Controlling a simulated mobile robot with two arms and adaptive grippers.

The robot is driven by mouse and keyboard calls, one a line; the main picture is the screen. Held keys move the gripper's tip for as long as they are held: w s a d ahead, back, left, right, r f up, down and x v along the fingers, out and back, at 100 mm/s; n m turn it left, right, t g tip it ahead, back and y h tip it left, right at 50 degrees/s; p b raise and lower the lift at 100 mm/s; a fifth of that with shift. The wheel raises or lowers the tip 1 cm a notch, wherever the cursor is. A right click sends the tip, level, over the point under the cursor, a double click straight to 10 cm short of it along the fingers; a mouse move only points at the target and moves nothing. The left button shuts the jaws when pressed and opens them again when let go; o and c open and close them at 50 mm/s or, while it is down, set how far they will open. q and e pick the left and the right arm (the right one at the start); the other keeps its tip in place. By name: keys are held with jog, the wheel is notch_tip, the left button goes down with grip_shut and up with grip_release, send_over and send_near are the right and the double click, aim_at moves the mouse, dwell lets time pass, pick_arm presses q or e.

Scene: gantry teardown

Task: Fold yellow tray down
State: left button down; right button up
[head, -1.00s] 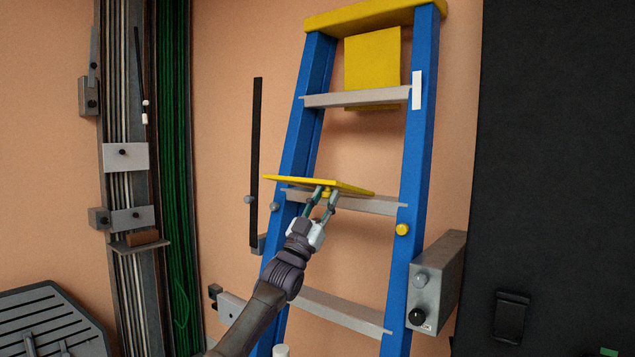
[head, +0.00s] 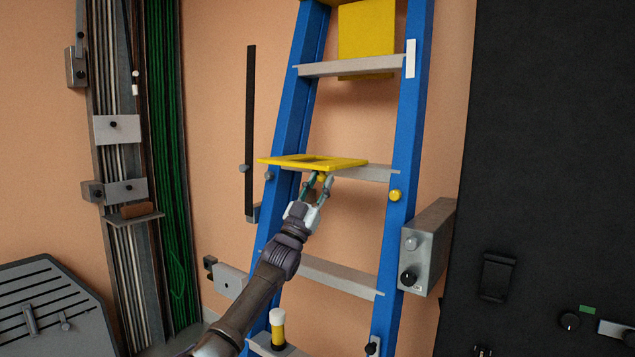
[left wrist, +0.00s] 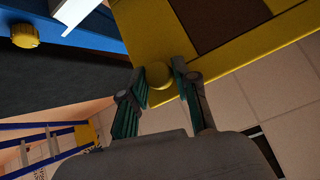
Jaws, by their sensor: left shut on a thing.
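The yellow tray (head: 345,163) stands out nearly level from the blue ladder (head: 398,150) at a middle step. A dark rectangular opening shows in its top. My left gripper (head: 322,183) is below the tray's near edge, its fingers closed around a small yellow knob on the tray. In the left wrist view the knob (left wrist: 158,75) sits between the fingertips (left wrist: 160,88), against the edge of the yellow tray (left wrist: 262,65). The fingers hide part of the knob. My right gripper is not in view.
A yellow knob (head: 394,196) sits on the right rail. A grey box (head: 427,245) with knobs is beside that rail. A yellow panel (head: 366,38) hangs higher up. A yellow and white cylinder (head: 277,328) stands on a low step. A dark panel (head: 560,150) fills the right side.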

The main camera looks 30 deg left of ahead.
pick_arm(q)
jog(key=c, duration=1.1)
grip_release()
jog(key=shift+w+d+f, duration=0.15)
jog(key=shift+w+f, duration=0.15)
jog(key=shift+f, duration=0.05)
jog(key=shift+c, duration=0.2)
jog(key=shift+o, duration=1.2)
jog(key=shift+w+d+f, duration=0.1)
jog(key=shift+w+f, duration=0.05)
jog(key=shift+w, duration=0.35)
jog(key=shift+s+r, duration=0.2)
jog(key=shift+s, duration=0.25)
jog(key=v, duration=1.1)
jog(key=shift+s+f, duration=0.15)
jog(key=shift+f, duration=0.25)
